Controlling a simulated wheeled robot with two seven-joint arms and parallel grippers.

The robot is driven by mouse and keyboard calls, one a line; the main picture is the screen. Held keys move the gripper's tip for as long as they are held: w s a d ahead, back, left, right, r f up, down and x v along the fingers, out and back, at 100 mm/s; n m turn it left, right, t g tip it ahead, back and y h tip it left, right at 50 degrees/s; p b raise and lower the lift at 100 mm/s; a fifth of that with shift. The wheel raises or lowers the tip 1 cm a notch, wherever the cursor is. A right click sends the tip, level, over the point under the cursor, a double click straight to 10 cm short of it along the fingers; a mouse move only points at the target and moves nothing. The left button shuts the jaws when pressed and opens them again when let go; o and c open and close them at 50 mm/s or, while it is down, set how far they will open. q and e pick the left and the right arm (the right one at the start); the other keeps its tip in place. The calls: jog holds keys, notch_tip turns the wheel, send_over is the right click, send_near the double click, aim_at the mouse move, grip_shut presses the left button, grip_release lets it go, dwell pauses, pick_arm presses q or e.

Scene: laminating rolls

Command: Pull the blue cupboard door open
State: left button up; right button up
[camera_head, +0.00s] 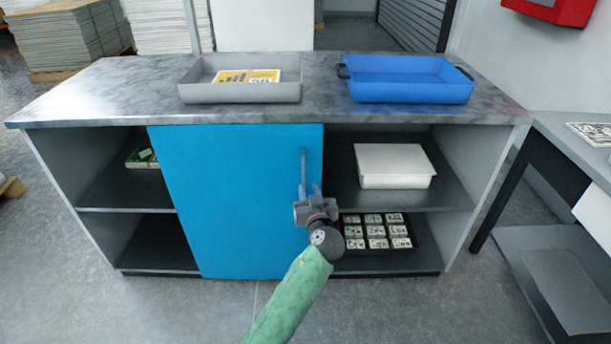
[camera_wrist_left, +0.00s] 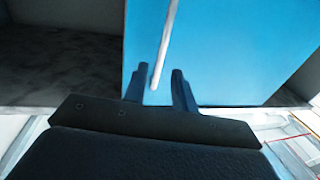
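The blue cupboard door (camera_head: 235,200) stands in the middle of the counter's front and looks closed. Its slim vertical handle (camera_head: 304,163) is near the door's right edge. My left gripper (camera_head: 303,190) is at the lower end of the handle, its arm coming up from below. In the left wrist view, the handle (camera_wrist_left: 164,45) runs down between the two fingertips of the gripper (camera_wrist_left: 158,78). The fingers are apart, with a gap showing beside the bar; whether one touches it I cannot tell. My right gripper is not in view.
A grey tray (camera_head: 240,93) and a blue tray (camera_head: 410,90) stand on the marble-look counter (camera_head: 150,75). The open right shelves hold a white box (camera_head: 394,166) and a black tray of small stacks (camera_head: 376,232). A side table (camera_head: 572,150) stands at right.

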aim_at(304, 176)
pick_arm(q)
jog(key=shift+w+a, duration=0.25)
jog(key=shift+w, duration=1)
jog(key=shift+w+a, duration=0.3)
jog(key=shift+w, duration=0.95)
jog(key=shift+w+a, duration=0.25)
jog(key=shift+w, duration=1)
grip_shut()
